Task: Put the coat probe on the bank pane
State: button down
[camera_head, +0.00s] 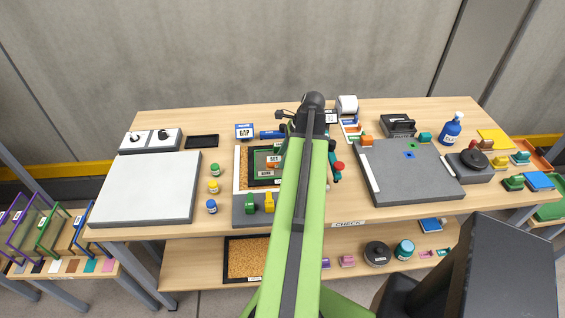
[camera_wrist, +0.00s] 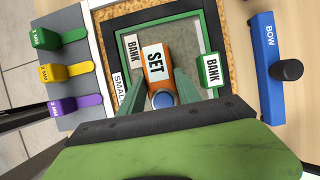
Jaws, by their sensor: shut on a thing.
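The coat probe is an orange body with a white SET label (camera_wrist: 154,62) and a round blue end toward my wrist. My gripper (camera_wrist: 160,82) is shut on it, a green finger on each side. The bank pane (camera_wrist: 196,29) is a greyish pane with a green frame and two BANK labels, in a dark cork-lined tray. The probe is over the pane in the wrist view; I cannot tell whether it touches. In the head view, the probe (camera_head: 271,165) shows left of my arm, which hides part of the pane.
Green, yellow and purple tabs (camera_wrist: 62,72) marked in mm sit on a grey block left of the tray. A blue BOW bar (camera_wrist: 266,70) with a black knob lies to the right. A white board (camera_head: 150,190) and a grey slab (camera_head: 410,180) flank the tray on the bench.

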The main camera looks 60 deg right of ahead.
jog(key=shift+f, duration=0.1)
jog(key=c, duration=0.9)
grip_release()
jog(key=shift+s, duration=0.15)
jog(key=shift+o, duration=0.2)
jog(key=p+v, duration=1.1)
jog(key=v, duration=0.1)
jog(key=shift+r, duration=0.3)
